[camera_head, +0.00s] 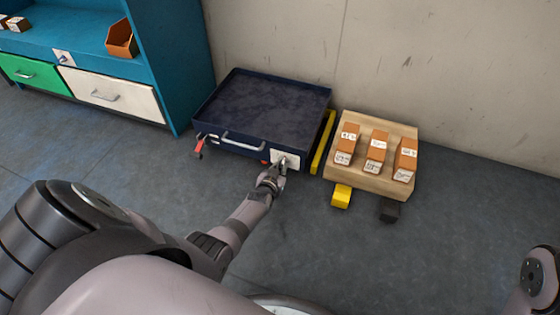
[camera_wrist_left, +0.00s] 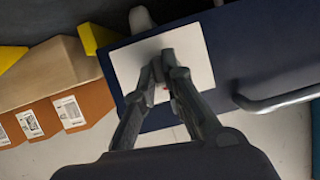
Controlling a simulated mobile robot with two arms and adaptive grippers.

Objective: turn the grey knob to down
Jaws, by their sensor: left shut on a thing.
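A white plate (camera_head: 291,157) is on the front of a dark blue tray-like box (camera_head: 247,147) against the wall. The grey knob (camera_head: 282,160) is on this plate, mostly hidden by my fingers, so its pointing direction cannot be told. My left gripper (camera_head: 279,170) reaches the plate from the front and is shut on the knob. In the left wrist view, the two dark fingers (camera_wrist_left: 164,68) close together in front of the white plate (camera_wrist_left: 195,58). A small red mark shows between them. My right gripper is out of view.
A wooden rack (camera_head: 365,185) with several orange boxes stands right of the blue box, beside a yellow bar (camera_head: 322,142). A metal handle (camera_head: 243,143) and a red lever (camera_head: 199,146) are left of the plate. A teal cabinet (camera_head: 180,60) stands at left. The front floor is clear.

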